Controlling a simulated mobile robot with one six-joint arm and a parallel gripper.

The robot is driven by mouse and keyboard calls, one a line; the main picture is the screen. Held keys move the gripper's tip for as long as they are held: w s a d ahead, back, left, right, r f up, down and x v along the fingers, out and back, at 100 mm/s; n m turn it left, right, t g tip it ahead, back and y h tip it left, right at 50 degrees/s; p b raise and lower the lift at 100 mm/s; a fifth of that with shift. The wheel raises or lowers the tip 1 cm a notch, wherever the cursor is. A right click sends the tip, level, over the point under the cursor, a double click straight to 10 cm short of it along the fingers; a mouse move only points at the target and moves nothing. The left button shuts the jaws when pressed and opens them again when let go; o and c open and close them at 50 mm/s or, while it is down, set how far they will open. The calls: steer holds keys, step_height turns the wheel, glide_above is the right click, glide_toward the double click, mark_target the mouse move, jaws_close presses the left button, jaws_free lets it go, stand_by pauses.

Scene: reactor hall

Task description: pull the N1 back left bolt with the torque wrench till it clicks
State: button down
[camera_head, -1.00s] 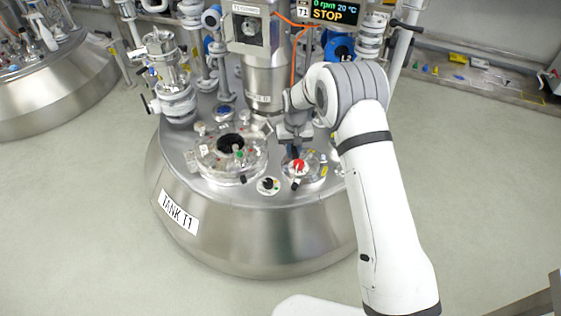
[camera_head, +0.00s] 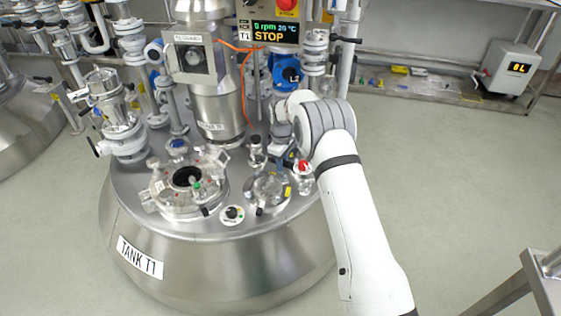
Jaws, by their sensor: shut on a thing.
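My gripper (camera_head: 281,152) is over the right part of the lid of tank T1 (camera_head: 225,262), mostly hidden by my own wrist. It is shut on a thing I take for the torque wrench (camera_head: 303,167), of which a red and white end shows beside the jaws. The rest of the tool is too small or hidden to make out. A small round flanged port (camera_head: 267,191) with a yellow mark lies in front of and left of the gripper. I cannot read an N1 label or pick out its back left bolt. The red end looks apart from this port.
A larger open port (camera_head: 188,182) with a dark hole is at the left of the lid. A small black knob (camera_head: 232,214) stands at the lid's front. The motor column (camera_head: 217,100), an orange cable (camera_head: 243,85) and a blue valve (camera_head: 287,70) rise behind.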

step_height(320, 180, down, 2)
steer(key=shift+s+a+f+b, duration=0.1)
steer(key=shift+b, duration=0.35)
steer(key=s+a+m, duration=0.2)
steer(key=m, duration=0.1)
steer(key=s+a+m, duration=0.1)
steer(key=a+m, duration=0.1)
steer(key=m, duration=0.1)
steer(key=s+a+m, duration=0.2)
steer(key=m, duration=0.1)
steer(key=shift+s+a, duration=0.15)
steer(key=shift+s, duration=0.2)
steer(key=a+m, duration=0.9)
steer(key=m, duration=0.1)
steer(key=shift+w, duration=0.45)
